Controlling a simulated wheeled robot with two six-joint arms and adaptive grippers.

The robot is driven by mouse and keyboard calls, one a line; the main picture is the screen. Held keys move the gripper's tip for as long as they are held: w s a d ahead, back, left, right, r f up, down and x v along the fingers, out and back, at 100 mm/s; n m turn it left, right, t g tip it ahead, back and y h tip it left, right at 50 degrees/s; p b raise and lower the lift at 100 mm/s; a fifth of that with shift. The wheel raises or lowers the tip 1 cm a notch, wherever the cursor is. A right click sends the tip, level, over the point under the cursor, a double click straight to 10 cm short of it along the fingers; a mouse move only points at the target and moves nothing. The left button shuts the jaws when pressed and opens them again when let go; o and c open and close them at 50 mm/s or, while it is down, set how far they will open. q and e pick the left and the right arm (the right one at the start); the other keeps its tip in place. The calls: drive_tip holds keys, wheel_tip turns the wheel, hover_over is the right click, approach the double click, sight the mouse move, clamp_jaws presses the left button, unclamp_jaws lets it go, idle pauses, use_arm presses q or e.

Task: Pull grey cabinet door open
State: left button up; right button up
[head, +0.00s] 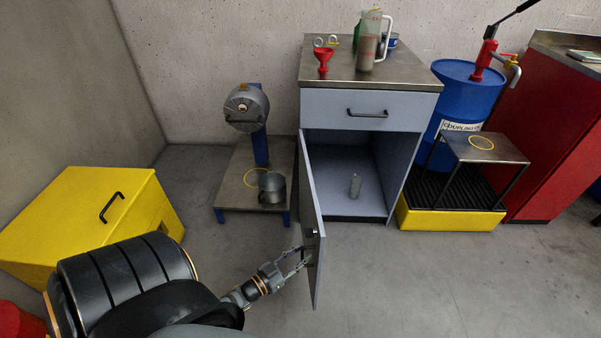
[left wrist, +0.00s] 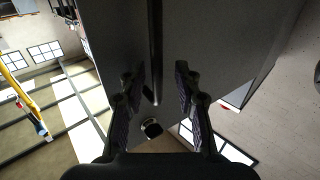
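The grey cabinet (head: 412,105) stands in the middle of the head view, with a drawer above. Its door (head: 309,185) is hinged at the left and swung wide open towards me, seen nearly edge-on. My left gripper (head: 302,260) is at the door's outer face near its free edge. In the left wrist view the dark bar handle (left wrist: 155,50) of the door (left wrist: 225,40) runs between the fingers of my left gripper (left wrist: 157,80). The fingers are apart, with a visible gap on both sides of the bar. My right gripper is not in view.
A small grey-green bottle (head: 355,185) stands inside the cabinet. A low stand (head: 232,190) with a metal pot (head: 271,187) is left of the door. A yellow box (head: 75,215) stands further left. The floor right of the door is clear.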

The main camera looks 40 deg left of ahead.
use_arm(q)
drive_tip(key=s+a, duration=0.1)
drive_tip(key=s, duration=0.6)
drive_tip(key=shift+a, duration=0.1)
